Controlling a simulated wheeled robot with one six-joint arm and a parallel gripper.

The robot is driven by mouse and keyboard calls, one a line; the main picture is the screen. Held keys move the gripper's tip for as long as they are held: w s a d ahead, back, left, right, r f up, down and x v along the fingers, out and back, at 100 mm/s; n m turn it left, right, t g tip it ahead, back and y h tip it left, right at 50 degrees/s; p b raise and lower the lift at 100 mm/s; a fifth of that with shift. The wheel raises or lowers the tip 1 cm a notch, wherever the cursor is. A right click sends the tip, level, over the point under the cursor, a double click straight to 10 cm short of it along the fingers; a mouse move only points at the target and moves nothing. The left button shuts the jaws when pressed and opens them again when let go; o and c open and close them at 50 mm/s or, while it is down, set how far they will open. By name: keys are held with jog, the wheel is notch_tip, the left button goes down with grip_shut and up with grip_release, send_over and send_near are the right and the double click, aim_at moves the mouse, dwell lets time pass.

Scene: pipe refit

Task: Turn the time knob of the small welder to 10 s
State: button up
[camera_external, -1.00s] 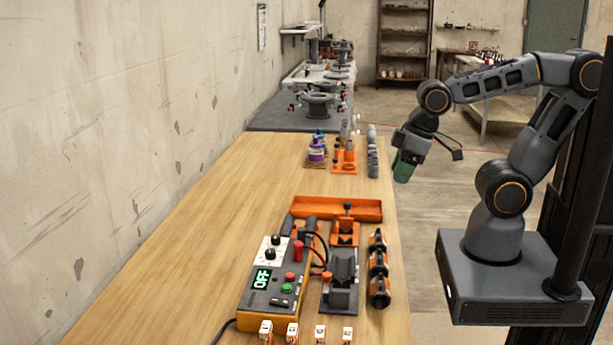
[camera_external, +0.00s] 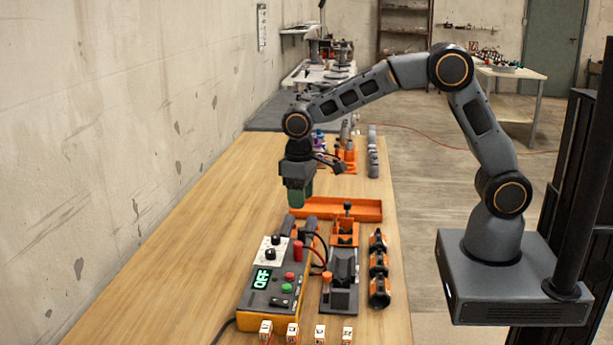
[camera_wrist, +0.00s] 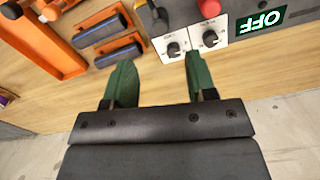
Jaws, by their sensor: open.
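The small welder (camera_external: 257,300) is a yellow box with a grey face on the bench, its display (camera_external: 262,278) reading OFF. A white panel at its far end carries two black knobs (camera_external: 271,254); their labels are too small to read, so I cannot tell which is the time knob. In the wrist view one knob (camera_wrist: 174,49) lies just beyond and between the fingertips, nearer the right one, and the other knob (camera_wrist: 210,39) is right of the right finger. My gripper (camera_external: 299,196), with green fingers (camera_wrist: 158,62), is open and empty above the bench, beyond the welder's far end.
A red plug (camera_external: 298,251) with cables stands beside the knob panel. A grey and orange clamp fixture (camera_external: 343,275) and black-orange fittings (camera_external: 379,270) are right of the welder. An orange tray (camera_external: 350,208) lies beyond. The bench left of the welder is clear.

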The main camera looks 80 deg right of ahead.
jog(key=m, duration=0.1)
send_over(276, 236)
jog(key=s, duration=0.1)
jog(key=shift+r+m, duration=0.85)
jog(key=shift+m, duration=0.15)
jog(key=f, duration=0.8)
jog(key=w+f+p, duration=0.1)
jog(key=f, duration=0.3)
jog(key=shift+f, duration=0.4)
jog(key=c, duration=0.9)
